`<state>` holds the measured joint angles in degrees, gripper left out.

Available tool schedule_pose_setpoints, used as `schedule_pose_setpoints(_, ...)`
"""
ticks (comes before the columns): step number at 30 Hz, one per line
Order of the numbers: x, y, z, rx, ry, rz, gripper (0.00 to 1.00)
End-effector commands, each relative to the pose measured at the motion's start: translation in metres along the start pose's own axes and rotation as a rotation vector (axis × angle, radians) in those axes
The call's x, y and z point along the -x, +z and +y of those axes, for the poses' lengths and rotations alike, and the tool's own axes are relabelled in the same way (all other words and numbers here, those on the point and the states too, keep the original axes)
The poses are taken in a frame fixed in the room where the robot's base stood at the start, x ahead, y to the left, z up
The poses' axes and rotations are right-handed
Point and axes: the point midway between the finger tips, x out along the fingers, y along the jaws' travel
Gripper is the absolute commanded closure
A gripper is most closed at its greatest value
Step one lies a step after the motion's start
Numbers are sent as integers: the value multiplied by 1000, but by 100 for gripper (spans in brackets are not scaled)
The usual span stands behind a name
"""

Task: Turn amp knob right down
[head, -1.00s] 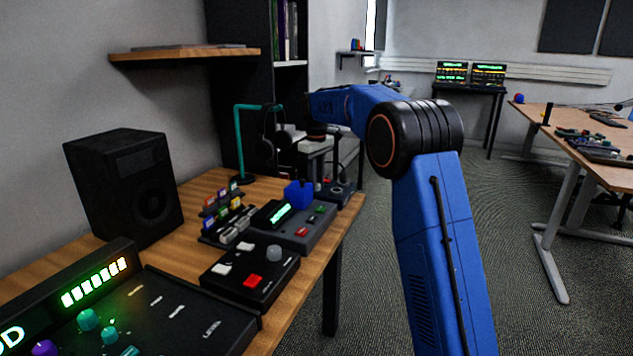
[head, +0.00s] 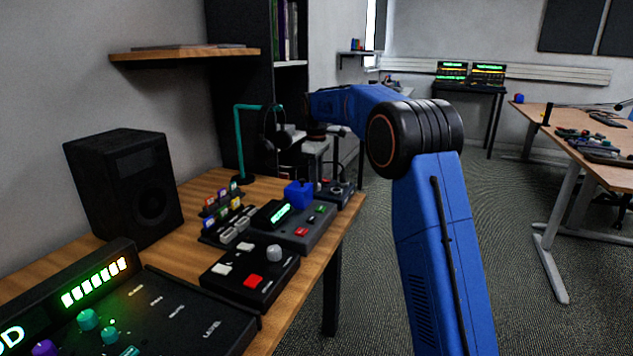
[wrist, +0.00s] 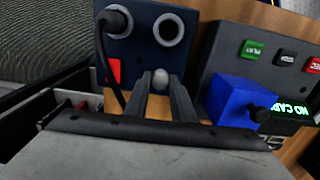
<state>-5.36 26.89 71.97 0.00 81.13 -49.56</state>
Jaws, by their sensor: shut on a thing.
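The amp is a small dark blue box (wrist: 190,58) at the top of the wrist view, and it also shows at the back end of the desk in the head view (head: 345,199). A small round grey knob (wrist: 160,78) sits on its near side. My gripper (wrist: 161,81) has one finger on either side of the knob and is shut on it. The knob's pointer or marks cannot be made out. In the head view the jaws are too small and dark to tell.
A black cable with a plug (wrist: 115,22) enters the amp just left of my fingers. A blue cube (wrist: 238,97) sits on the recorder (wrist: 265,50) close on the right. A red switch (wrist: 113,70) is left of the knob. A headphone stand (head: 240,140) rises behind the desk items.

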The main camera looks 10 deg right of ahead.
Motion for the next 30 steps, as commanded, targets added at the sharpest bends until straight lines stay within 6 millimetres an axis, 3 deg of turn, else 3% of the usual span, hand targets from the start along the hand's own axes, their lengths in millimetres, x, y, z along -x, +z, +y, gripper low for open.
schedule_pose_setpoints(3, -1, 0, 0, 0, -1, -1, 100)
schedule_pose_setpoints(4, -1, 0, 0, 0, -1, -2, 73)
schedule_pose_setpoints(6, -1, 0, 0, 0, -1, -1, 59)
schedule_pose_setpoints(19, 8, 0, 0, -1, 0, 0, 59)
schedule_pose_setpoints(30, 75, -1, 1, -1, 2, 2, 59)
